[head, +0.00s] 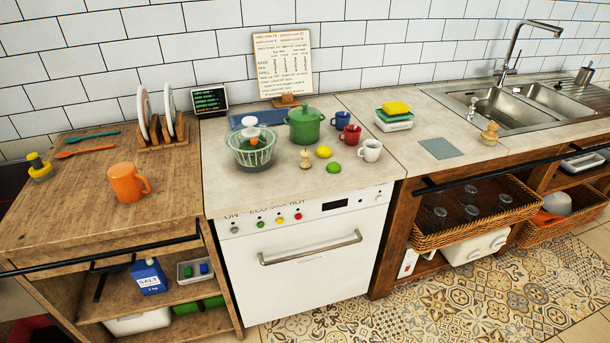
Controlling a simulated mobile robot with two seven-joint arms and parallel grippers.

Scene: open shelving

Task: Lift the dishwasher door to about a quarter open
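The white dishwasher (297,284) stands in the middle of the head view, under the stone counter. Its front door looks shut and upright, flush with the cabinets. A metal bar handle (311,249) runs across the upper part of the door. Above it is a control strip (305,212) with coloured buttons and a dark display. Neither of my grippers is in the head view.
Floor in front and right is patterned tile (470,300). Left is a wooden cabinet (100,210) with an orange mug (128,183) and a dark rail. Right are wicker baskets (478,225) under the counter. A green pot (305,125) and cups stand above the dishwasher.

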